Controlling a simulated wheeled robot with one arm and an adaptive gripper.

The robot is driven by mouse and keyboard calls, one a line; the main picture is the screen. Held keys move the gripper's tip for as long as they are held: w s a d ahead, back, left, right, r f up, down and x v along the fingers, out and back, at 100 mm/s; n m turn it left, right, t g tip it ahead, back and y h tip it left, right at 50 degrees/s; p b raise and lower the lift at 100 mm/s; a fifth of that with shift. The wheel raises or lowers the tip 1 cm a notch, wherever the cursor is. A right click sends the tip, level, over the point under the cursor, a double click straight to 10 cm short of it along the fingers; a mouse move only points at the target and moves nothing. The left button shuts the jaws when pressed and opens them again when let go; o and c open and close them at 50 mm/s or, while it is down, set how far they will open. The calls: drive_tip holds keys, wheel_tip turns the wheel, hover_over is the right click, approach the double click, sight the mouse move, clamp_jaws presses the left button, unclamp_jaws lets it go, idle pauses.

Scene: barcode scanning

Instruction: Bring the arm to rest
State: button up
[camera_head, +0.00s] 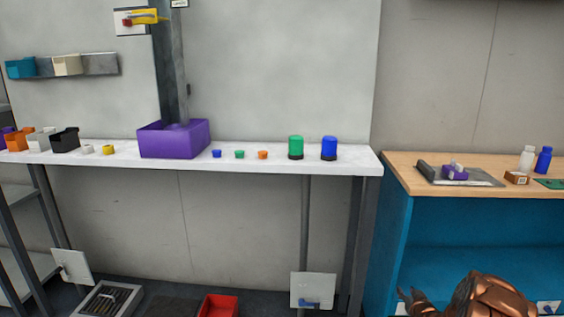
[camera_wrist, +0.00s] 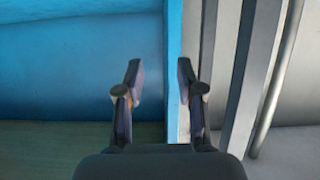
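My gripper (camera_wrist: 158,75) shows in the wrist view with its two fingers apart and nothing between them. It faces the edge of a blue panel. In the head view my copper-coloured arm is at the bottom right, in front of the blue cabinet (camera_head: 450,235), with my gripper (camera_head: 408,298) low at its left end. The rest of the arm is cut off by the frame's lower edge.
A white table (camera_head: 340,163) holds a purple bin (camera_head: 174,140), small caps and green and blue cylinders. The wooden cabinet top (camera_head: 400,170) at right carries a scanner tray, a small box and bottles. A red bin (camera_head: 218,306) and a grate (camera_head: 108,299) are on the floor.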

drive_tip(key=s+a+r+g+p, duration=0.2)
drive_tip(key=a+r+p, duration=0.15)
drive_tip(key=r, duration=0.45)
drive_tip(key=s+a+r+g+p, duration=0.2)
drive_tip(key=a+r, duration=0.3)
drive_tip(key=r, duration=0.3)
drive_tip(key=s+a+r+g+p, duration=0.3)
drive_tip(key=s+a+r+p, duration=0.3)
drive_tip(key=s+r, duration=0.5)
drive_tip(key=s+a+r+g+p, duration=0.3)
drive_tip(key=s+r, duration=0.4)
drive_tip(key=s, duration=0.6)
drive_tip(key=s+a+r+g+p, duration=0.2)
drive_tip(key=s+a+r, duration=0.3)
drive_tip(key=s, duration=0.9)
drive_tip(key=s+a+r+g+y+p, duration=0.1)
drive_tip(key=s+a+r+g+p, duration=0.2)
drive_tip(key=s+r, duration=0.7)
drive_tip(key=s+p, duration=0.1)
drive_tip(key=s, duration=0.3)
drive_tip(key=shift+s+a+n+g+p, duration=0.2)
drive_tip(key=shift+a+n+g+p, duration=0.1)
drive_tip(key=shift+a+n, duration=0.1)
